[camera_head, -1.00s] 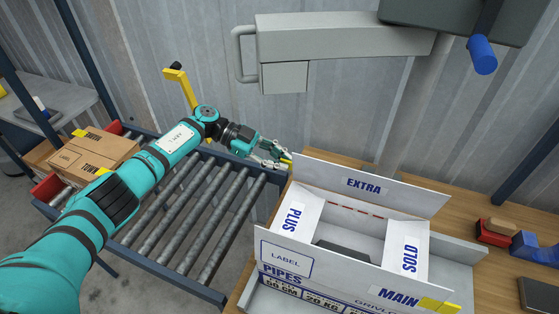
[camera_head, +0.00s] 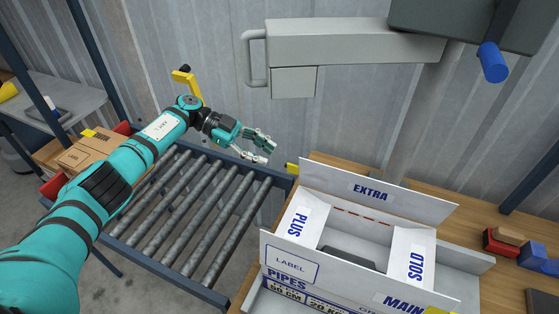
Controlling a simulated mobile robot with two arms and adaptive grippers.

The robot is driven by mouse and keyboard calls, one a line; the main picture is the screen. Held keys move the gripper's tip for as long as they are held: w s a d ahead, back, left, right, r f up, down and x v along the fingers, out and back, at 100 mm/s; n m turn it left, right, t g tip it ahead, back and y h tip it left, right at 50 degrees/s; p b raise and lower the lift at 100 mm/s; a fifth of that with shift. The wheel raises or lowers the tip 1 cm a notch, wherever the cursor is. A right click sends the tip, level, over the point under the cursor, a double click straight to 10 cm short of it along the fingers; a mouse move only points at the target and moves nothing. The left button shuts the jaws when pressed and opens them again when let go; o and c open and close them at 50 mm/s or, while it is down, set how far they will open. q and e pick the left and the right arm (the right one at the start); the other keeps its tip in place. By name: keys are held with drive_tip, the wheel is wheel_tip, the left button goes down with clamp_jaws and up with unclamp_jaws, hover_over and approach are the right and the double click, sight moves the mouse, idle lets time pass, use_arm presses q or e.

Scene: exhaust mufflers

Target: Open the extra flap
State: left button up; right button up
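The extra flap (camera_head: 400,195) of the white box stands up and leans back at the box's rear edge, with EXTRA printed on its inner face. The plus flap (camera_head: 297,222) and the sold flap (camera_head: 410,262) are folded out at the sides. The front wall (camera_head: 335,280) reads PIPES, and the box interior is partly visible with a dark thing (camera_head: 346,257) inside. My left gripper (camera_head: 268,150) is open and empty above the roller conveyor, left of the extra flap and apart from it. My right gripper is not in view.
The roller conveyor (camera_head: 205,215) lies left of the wooden table (camera_head: 478,212). Brown cartons (camera_head: 84,152) stand at its far left. A grey machine arm (camera_head: 345,48) with a blue handle (camera_head: 493,62) hangs above the box. Red and blue items (camera_head: 502,243) lie at right.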

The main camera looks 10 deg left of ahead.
use_arm(q)
drive_tip(key=v, duration=0.4)
drive_tip(key=shift+w+a+r, duration=0.1)
drive_tip(key=shift+a+r, duration=0.05)
drive_tip(key=shift+a, duration=0.15)
